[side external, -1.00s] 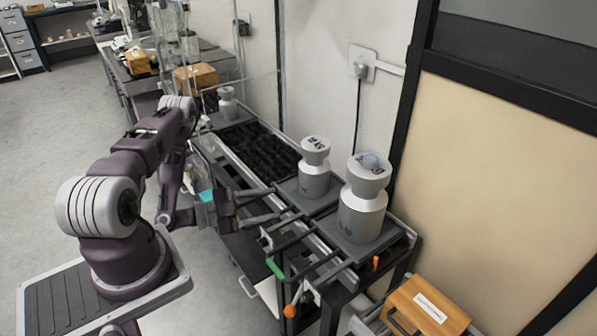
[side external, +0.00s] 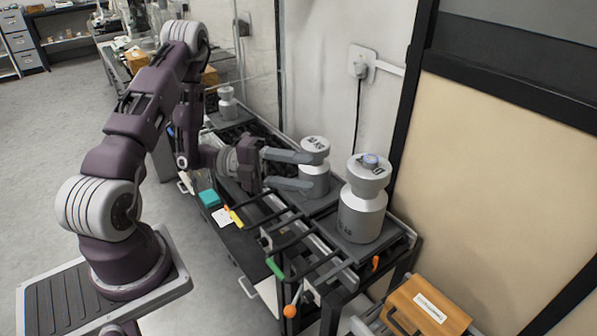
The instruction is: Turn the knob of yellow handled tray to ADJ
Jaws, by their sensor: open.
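A yellow handle (side external: 233,217) shows at the front edge of the weighing table, left of several black rods. The tray belonging to it is mostly hidden under my arm and the rods. I cannot make out its knob or any ADJ marking. My gripper (side external: 311,171) is open, with its two long grey fingers pointing right. The fingertips overlap the middle silver weight (side external: 317,178) in the picture. I cannot tell whether they touch it or only pass in front of it.
A larger silver weight (side external: 362,212) stands on the right plate, and a small one (side external: 228,103) at the back. A green handle (side external: 275,268), an orange ball (side external: 290,311) and an orange handle (side external: 376,263) lie nearer the front. A wooden box (side external: 425,308) stands lower right.

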